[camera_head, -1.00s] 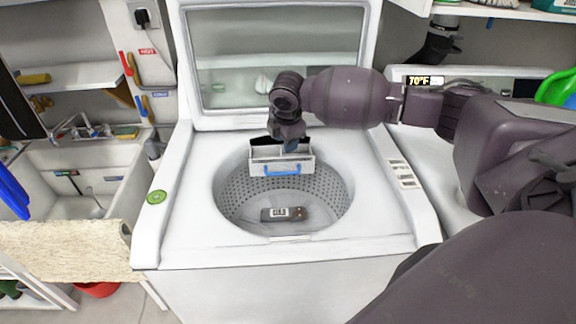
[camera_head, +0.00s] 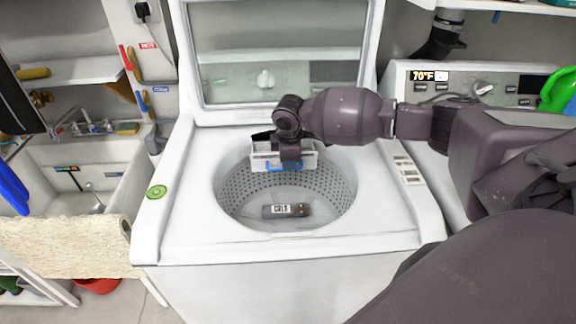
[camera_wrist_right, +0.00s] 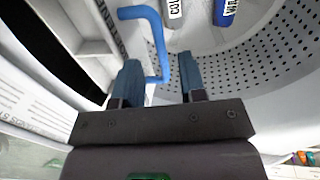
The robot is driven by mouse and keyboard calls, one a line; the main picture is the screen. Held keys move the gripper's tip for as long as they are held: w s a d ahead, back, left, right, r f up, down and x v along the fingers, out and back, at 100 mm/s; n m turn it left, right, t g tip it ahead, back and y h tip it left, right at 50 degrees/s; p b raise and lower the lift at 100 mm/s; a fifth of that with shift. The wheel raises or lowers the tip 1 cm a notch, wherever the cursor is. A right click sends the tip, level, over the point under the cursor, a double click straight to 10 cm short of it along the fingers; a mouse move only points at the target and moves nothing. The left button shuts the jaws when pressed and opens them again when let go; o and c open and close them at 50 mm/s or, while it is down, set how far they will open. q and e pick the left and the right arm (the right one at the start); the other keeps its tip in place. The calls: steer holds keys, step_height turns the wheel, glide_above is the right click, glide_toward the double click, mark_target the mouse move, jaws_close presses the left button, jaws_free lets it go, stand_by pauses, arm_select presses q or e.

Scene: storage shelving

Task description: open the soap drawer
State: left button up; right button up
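The soap drawer (camera_head: 311,159) is a light grey box at the back of the washer's tub opening, with its top open. Its blue bar handle (camera_head: 285,167) is on the front and also shows in the right wrist view (camera_wrist_right: 142,13). My right gripper (camera_head: 289,158) is at the drawer front and covers part of it. In the right wrist view my right gripper (camera_wrist_right: 160,80) is open, with part of the blue handle between its fingers. I cannot tell whether they touch. My left gripper is not in view.
The washer (camera_head: 180,225) has its glass lid (camera_head: 280,85) raised behind the drawer. A dark cylinder with a white label (camera_head: 286,211) lies in the perforated tub. A sink (camera_head: 110,180) stands at the left, and another machine's control panel (camera_head: 450,85) is at the back right.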

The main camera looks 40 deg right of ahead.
steer(key=shift+w+d+f, duration=0.1)
steer(key=shift+w+f, duration=0.05)
steer(key=shift+f, duration=0.6)
steer(key=shift+w+d+f, duration=0.1)
steer(key=shift+f, duration=0.65)
jaws_close()
